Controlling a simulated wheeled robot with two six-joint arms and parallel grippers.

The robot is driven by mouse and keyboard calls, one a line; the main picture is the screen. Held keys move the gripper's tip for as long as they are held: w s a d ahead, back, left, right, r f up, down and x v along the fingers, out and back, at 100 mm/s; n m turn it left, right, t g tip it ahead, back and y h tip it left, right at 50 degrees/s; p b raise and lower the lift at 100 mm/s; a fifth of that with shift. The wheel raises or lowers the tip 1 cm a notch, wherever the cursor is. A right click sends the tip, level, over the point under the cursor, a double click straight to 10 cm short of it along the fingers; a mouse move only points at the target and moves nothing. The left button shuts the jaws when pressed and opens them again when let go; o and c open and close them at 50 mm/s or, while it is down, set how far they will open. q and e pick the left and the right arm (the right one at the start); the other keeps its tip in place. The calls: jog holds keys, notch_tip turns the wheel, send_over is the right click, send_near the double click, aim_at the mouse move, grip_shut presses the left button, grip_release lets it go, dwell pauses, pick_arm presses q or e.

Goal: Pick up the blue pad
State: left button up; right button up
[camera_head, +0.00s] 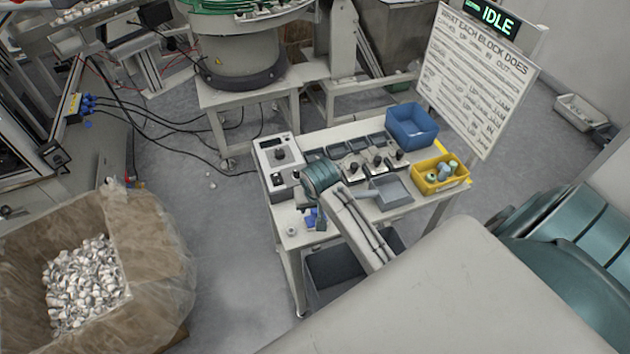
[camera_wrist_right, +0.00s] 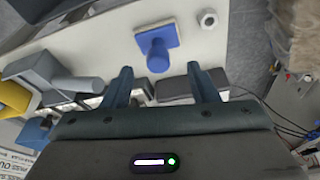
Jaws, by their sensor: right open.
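The blue pad (camera_wrist_right: 158,45), a flat blue plate with a round knob, lies on the pale bench top in the right wrist view. In the head view the pad (camera_head: 309,219) is a small blue patch near the bench's front left corner, partly hidden by my right gripper (camera_head: 318,214). In the right wrist view my right gripper (camera_wrist_right: 163,80) is open, its two dark fingers apart with nothing between them. The pad shows beyond the fingertips, its knob toward the gap. My left gripper is not in view.
A white nut-like part (camera_wrist_right: 208,18) lies beside the pad, near the bench edge. A control box (camera_head: 277,160), grey tray (camera_head: 390,191), blue bin (camera_head: 411,126) and yellow bin (camera_head: 440,174) with cylinders stand on the bench. A sign board (camera_head: 475,80) stands behind.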

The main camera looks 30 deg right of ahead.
aim_at(316, 210)
jog(key=shift+f, duration=0.5)
jog(key=shift+w+d+f, duration=0.1)
jog(key=shift+w+f, duration=0.15)
jog(key=shift+f, duration=0.1)
jog(key=shift+w+f+p, duration=0.25)
jog(key=shift+f+p, duration=0.05)
jog(key=x, duration=0.1)
jog(key=p+x, duration=0.2)
jog(key=shift+d+f, duration=0.3)
jog(key=shift+f, duration=0.4)
jog(key=shift+w+f, duration=0.15)
jog(key=shift+f, duration=0.05)
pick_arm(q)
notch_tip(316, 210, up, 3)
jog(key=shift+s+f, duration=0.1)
pick_arm(e)
jog(key=c, duration=1.2)
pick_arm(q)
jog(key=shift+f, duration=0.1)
pick_arm(e)
jog(key=shift+o, duration=0.2)
jog(key=shift+r, duration=0.2)
